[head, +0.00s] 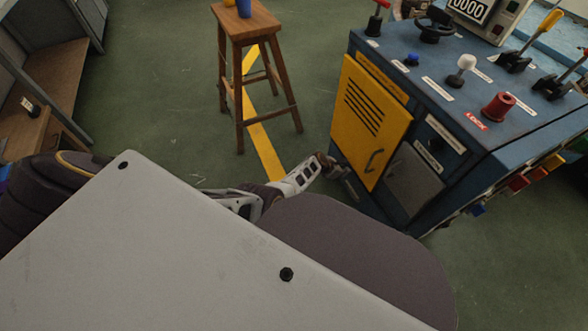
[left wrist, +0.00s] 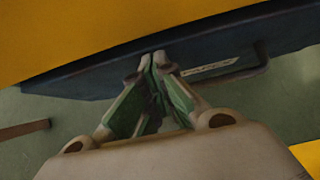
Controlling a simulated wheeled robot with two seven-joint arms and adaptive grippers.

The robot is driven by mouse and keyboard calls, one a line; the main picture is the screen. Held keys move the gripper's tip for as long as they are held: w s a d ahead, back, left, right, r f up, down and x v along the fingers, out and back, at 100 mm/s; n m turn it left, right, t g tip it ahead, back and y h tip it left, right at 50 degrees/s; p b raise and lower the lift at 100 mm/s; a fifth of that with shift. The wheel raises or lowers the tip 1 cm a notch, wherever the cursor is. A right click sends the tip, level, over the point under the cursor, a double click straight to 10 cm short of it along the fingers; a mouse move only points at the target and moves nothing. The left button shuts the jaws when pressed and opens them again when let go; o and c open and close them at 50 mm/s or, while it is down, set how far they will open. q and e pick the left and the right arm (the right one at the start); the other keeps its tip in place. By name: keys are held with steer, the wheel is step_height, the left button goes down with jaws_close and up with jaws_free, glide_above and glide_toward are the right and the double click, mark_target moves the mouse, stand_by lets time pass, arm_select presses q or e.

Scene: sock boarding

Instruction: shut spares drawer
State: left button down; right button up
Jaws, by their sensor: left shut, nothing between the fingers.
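The spares drawer appears in the left wrist view as a low dark blue front (left wrist: 95,80) under a yellow panel. It bears a small pale label (left wrist: 207,68), too blurred to read surely, and a dark bar handle (left wrist: 250,75). My left gripper (left wrist: 158,60) is shut and empty, its fingertips at the blue front, left of the label. They look touching or very close. In the head view the left gripper (head: 340,172) is at the cabinet's lower left, below the yellow door. How far the drawer stands out is hard to tell. My right gripper is out of view.
The blue machine cabinet (head: 470,125) has a yellow louvered door (head: 365,125), levers and knobs on top. A wooden stool (head: 240,30) with a blue cup (head: 244,8) stands behind, by a yellow floor line (head: 262,145). Green floor between is clear. A shelf unit (head: 60,75) is at left.

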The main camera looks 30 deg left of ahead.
arm_select(q)
steer(key=shift+w+d+r, duration=0.25)
steer(key=shift+r, duration=0.05)
